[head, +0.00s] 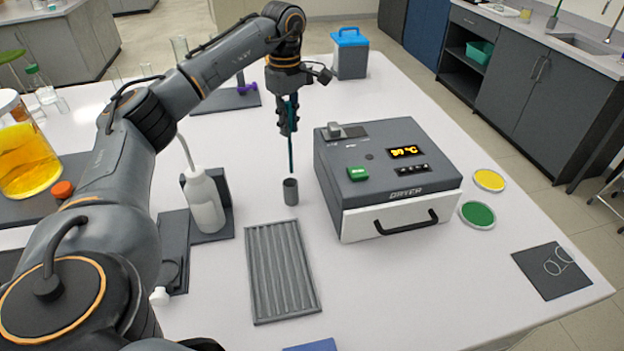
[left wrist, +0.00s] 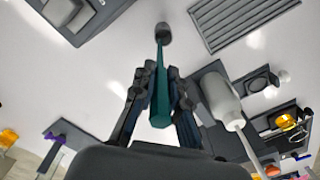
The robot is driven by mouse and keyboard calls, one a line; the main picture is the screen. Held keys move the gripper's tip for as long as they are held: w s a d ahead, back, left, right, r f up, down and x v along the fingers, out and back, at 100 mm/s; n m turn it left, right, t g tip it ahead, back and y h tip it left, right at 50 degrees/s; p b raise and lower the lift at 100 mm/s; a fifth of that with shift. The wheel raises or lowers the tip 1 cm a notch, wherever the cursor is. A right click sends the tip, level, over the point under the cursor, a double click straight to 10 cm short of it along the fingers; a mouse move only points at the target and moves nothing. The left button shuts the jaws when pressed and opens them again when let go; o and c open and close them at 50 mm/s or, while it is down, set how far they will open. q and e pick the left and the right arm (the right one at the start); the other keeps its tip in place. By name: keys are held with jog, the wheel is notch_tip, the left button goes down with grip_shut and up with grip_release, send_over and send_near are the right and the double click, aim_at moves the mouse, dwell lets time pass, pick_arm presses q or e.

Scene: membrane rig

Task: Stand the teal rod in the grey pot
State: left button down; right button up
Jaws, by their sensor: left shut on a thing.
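My left gripper (head: 288,122) is shut on the teal rod (head: 291,158) and holds it upright, pointing down. The grey pot (head: 291,192) stands on the white table just below the rod's lower end. In the head view the rod's tip shows slightly above the pot's rim. In the left wrist view the gripper (left wrist: 158,98) has its fingers on both sides of the rod (left wrist: 161,90). There the far end of the rod lines up near the pot (left wrist: 163,33); I cannot tell whether it is over the opening. My right gripper is not in view.
A grey dryer box (head: 385,172) stands right of the pot. A ribbed grey tray (head: 282,272) lies in front of it. A white wash bottle (head: 204,202) stands to the left. A blue-lidded container (head: 350,54) stands behind. Bare table surrounds the pot.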

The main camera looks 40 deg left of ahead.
pick_arm(q)
notch_tip(320, 180, down, 9)
jog(key=s+p, duration=0.1)
jog(key=p, duration=0.1)
jog(key=shift+f+p, duration=0.15)
jog(key=shift+p, duration=0.25)
jog(key=c, duration=1.4)
grip_release()
jog(key=shift+o, duration=0.2)
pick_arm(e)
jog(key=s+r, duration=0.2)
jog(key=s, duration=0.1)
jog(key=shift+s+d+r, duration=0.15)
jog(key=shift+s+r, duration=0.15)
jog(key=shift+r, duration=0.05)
pick_arm(q)
notch_tip(320, 180, up, 12)
jog(key=b, duration=0.3)
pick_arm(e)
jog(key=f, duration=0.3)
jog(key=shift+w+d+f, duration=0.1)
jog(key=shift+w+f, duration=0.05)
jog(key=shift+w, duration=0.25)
